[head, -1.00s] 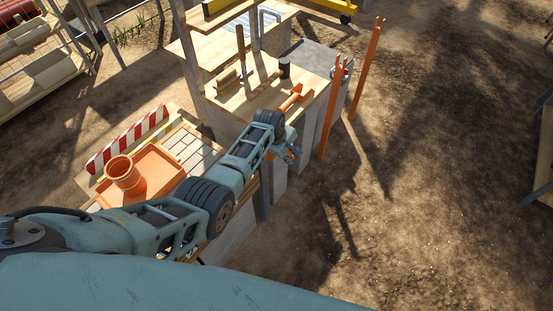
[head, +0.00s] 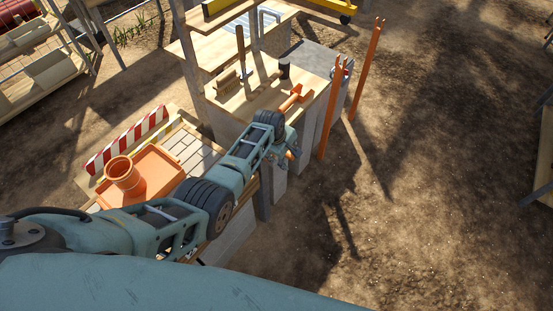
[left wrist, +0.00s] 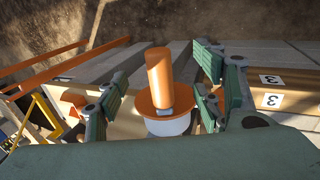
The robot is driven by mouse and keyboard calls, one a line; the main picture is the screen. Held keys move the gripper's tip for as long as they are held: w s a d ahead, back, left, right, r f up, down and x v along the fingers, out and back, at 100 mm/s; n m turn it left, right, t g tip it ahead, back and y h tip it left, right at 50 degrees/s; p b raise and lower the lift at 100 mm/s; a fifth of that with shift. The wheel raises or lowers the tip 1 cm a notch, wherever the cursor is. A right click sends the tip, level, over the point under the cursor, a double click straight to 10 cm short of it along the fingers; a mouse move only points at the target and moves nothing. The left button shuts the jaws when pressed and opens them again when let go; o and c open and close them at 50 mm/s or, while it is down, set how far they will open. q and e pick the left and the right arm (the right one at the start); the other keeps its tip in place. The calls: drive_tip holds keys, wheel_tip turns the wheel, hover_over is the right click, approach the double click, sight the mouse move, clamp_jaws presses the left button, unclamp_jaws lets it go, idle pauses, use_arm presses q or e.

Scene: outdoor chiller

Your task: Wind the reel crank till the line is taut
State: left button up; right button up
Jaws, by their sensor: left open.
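An orange cylindrical knob (left wrist: 159,72) with a wider orange collar and a white base stands out in the left wrist view, and I take it for the crank's handle. My left gripper (left wrist: 160,92) is open, with green-padded fingers on both sides of the knob and gaps between them and it. In the head view my left gripper (head: 288,150) is at the bench's right side, with a bit of orange at its fingers. The reel and the line cannot be made out clearly. My right gripper is not in view.
An orange tray (head: 158,172) holding an orange pot (head: 124,173) lies beside my left arm, near a red-and-white striped board (head: 127,139). A brush (head: 227,84) and a dark cup (head: 284,68) stand on the wooden bench. Orange posts (head: 332,105) rise beyond the gripper. Open dirt lies right.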

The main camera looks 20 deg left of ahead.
use_arm(q)
drive_tip(key=shift+r, duration=0.1)
drive_tip(key=shift+p+v, duration=0.5)
drive_tip(key=shift+v, duration=2.9)
